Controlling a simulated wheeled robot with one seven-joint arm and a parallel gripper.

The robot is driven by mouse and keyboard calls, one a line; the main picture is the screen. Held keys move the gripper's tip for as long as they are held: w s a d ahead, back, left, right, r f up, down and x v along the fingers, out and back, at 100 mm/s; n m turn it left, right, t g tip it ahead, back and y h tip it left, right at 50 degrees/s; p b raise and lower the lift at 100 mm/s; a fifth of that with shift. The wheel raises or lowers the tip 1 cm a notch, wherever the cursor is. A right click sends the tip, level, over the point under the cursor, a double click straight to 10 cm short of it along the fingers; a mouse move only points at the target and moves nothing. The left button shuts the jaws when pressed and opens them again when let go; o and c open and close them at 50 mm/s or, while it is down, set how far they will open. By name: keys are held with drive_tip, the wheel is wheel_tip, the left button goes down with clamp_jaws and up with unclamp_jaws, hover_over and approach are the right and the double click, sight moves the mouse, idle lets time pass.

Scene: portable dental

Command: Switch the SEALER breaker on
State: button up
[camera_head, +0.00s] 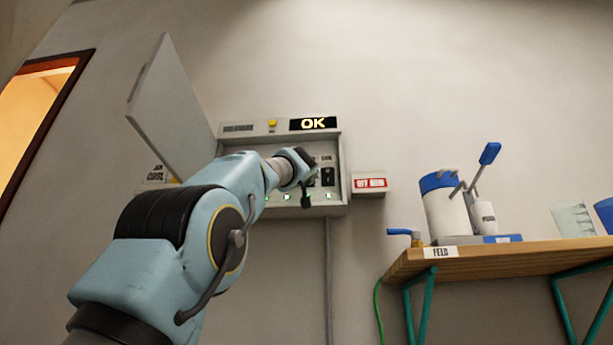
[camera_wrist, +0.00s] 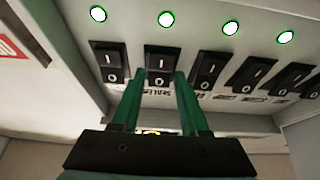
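The breaker box (camera_head: 337,150) hangs on the wall with its grey door swung open to the left. In the wrist view a row of black rocker switches marked I and O crosses the panel. The SEALER breaker (camera_wrist: 162,62) is second from the left, its label partly visible between my fingers. I cannot tell its rocker position for sure. My gripper (camera_wrist: 160,78) has its two green fingers apart, with nothing between them, and their tips at the lower edge of this switch. Contact is unclear. In the head view my gripper (camera_head: 305,190) is before the box, and my arm hides most switches.
Several green lamps (camera_wrist: 166,19) are lit along the panel. A red-lettered sign box (camera_head: 370,183) is on the right. A wooden shelf (camera_head: 500,259) with dental items stands farther right. The open door (camera_head: 170,105) is left of my arm.

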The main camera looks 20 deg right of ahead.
drive_tip(key=o, duration=0.3)
drive_tip(key=shift+b+v, duration=1.6)
drive_tip(key=shift+v, duration=3.8)
drive_tip(key=shift+s, duration=0.1)
